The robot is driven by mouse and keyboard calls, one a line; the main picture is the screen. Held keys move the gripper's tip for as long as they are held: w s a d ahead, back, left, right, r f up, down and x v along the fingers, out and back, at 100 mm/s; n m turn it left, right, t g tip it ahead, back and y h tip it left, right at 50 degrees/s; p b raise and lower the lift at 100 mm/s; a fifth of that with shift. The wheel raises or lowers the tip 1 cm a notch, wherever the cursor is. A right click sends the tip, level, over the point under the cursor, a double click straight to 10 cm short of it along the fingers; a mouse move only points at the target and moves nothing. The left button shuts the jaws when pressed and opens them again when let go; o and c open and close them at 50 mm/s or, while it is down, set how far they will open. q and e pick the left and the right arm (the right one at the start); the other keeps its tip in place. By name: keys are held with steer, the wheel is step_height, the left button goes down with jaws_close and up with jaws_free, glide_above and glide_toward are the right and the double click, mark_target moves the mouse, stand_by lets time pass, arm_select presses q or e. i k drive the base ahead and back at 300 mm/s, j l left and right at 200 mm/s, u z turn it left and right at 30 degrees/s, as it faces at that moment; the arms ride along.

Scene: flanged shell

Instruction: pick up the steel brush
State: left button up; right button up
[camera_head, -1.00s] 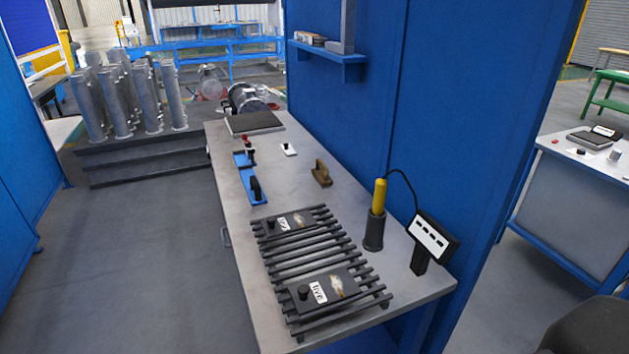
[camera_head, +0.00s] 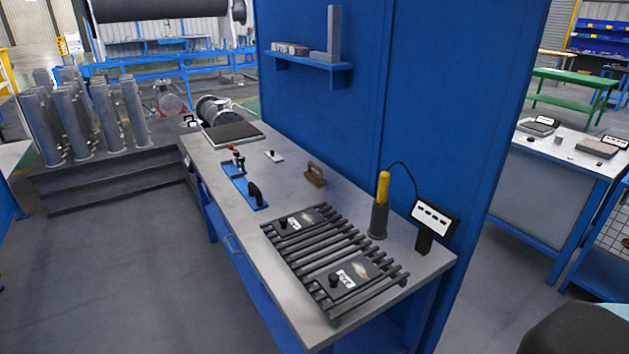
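The steel brush (camera_head: 315,174) appears to be the small block with a brown, arched handle in the head view. It sits on the grey workbench (camera_head: 285,190), near the blue wall panel and right of the blue clamp tool. Its bristles cannot be made out at this size. Nothing is touching or holding it. Neither of my grippers shows in this view.
A black slatted rack (camera_head: 318,248) with two labelled plates covers the bench's near part. A yellow-handled tool (camera_head: 382,190) stands in a dark holder beside a display unit (camera_head: 432,222). A blue clamp tool (camera_head: 242,186) lies left of the brush. Floor left of the bench is clear.

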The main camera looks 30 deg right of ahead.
mark_target(315, 174)
steer(key=i+j+z, duration=0.15)
steer(key=j, duration=0.3)
steer(key=i+j+z, duration=0.15)
steer(key=j, duration=0.3)
steer(key=i+j+z, duration=0.25)
steer(key=j, duration=0.3)
steer(key=i+j+z, duration=0.3)
steer(key=i+j, duration=0.15)
steer(key=j, duration=0.3)
steer(key=i+j+z, duration=0.2)
steer(key=i+j, duration=0.15)
steer(key=j, duration=0.3)
steer(key=i+j+z, duration=0.1)
steer(key=j, duration=0.25)
steer(key=i+j+z, duration=0.1)
steer(key=j, duration=0.3)
steer(key=i+j+z, duration=0.1)
steer(key=j, duration=0.25)
steer(key=i+j, duration=0.15)
steer(key=j, duration=0.25)
steer(key=i+z, duration=0.05)
